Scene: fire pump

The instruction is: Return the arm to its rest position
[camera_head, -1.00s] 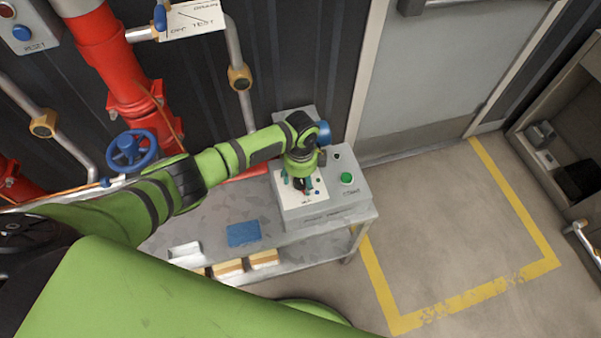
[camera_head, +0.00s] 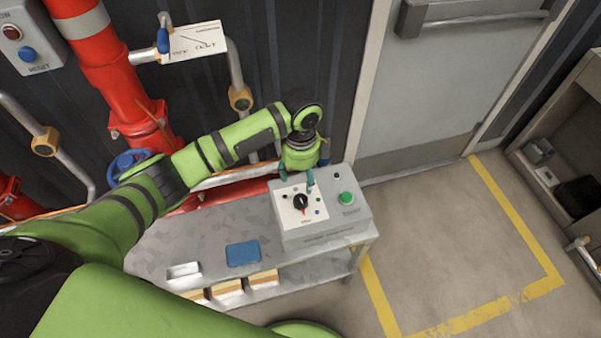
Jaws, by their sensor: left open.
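My left arm reaches in from the left, and its green gripper (camera_head: 296,181) is open above the back left of the grey control box (camera_head: 325,232). The teal fingertips are apart and hold nothing. The box's black rotary knob (camera_head: 300,202) on a white plate is in full view, clear of the fingers. A green button (camera_head: 346,198) sits to its right. My right gripper does not show.
The box stands on a metal bench (camera_head: 205,232) with a blue pad (camera_head: 243,253) and a small white tray (camera_head: 184,271). Red pipes (camera_head: 110,70) and a blue valve wheel (camera_head: 130,163) stand behind my arm. The floor at right (camera_head: 430,240) is clear.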

